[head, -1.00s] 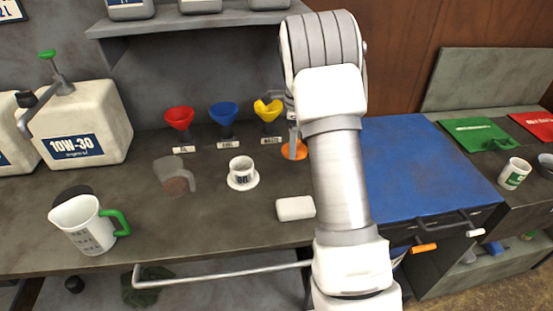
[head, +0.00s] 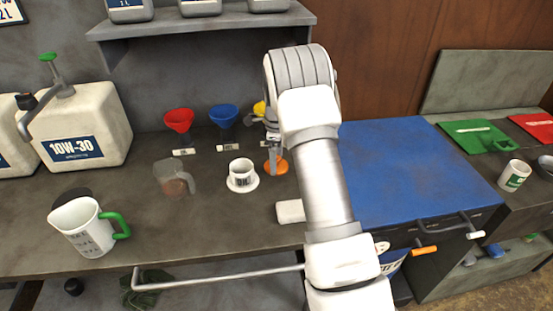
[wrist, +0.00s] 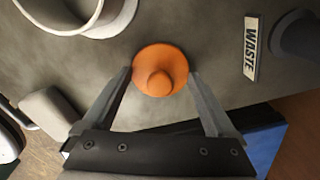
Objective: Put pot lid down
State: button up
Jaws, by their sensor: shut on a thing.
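The pot lid is an orange disc with a round knob (wrist: 160,80); it also shows in the head view (head: 281,167). My gripper (wrist: 160,75) is shut on the lid, with one finger at each side of its rim. In the head view my gripper (head: 273,158) points down over the bench, just right of a white pot (head: 241,168) with a dark label on a white saucer. Part of the pot and saucer shows at the top left of the wrist view. I cannot tell whether the lid touches the bench.
Red (head: 178,120), blue (head: 223,115) and partly hidden yellow (head: 259,108) funnels stand behind. A WASTE label (wrist: 251,48) lies right of the lid. A clear jug (head: 174,180) and a white jug (head: 84,228) stand left. A whitish block (head: 289,211) lies in front.

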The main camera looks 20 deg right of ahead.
jog(key=shift+f, duration=0.2)
jog(key=o, duration=1)
jog(key=shift+r, duration=0.15)
